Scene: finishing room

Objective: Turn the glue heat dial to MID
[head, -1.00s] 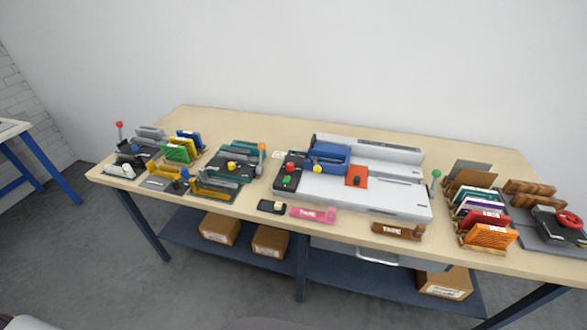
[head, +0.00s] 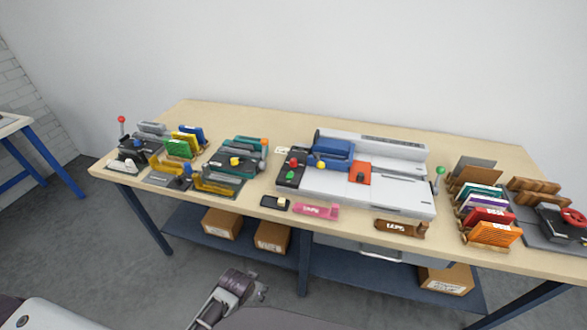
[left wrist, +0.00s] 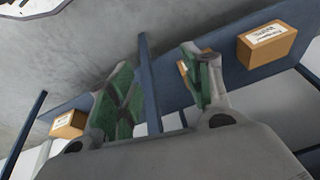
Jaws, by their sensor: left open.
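A large white and grey machine (head: 405,193) lies flat on the middle of the workbench. On it is an orange-red plate with a dark knob (head: 360,177), which looks like the glue heat dial; its markings are too small to read. A blue block (head: 333,150) sits left of the knob. My left gripper (head: 250,287) is low in front of the bench, below the tabletop and well away from the dial. In the left wrist view its green-padded fingers (left wrist: 157,75) are apart with nothing held between them. My right gripper is not seen.
A black panel with red and green buttons (head: 291,167) adjoins the machine's left end. A pink block (head: 316,211) and a brown block (head: 402,228) lie along the front edge. Racks of coloured panels stand right. Cardboard boxes (head: 272,237) sit on the blue lower shelf (head: 340,266).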

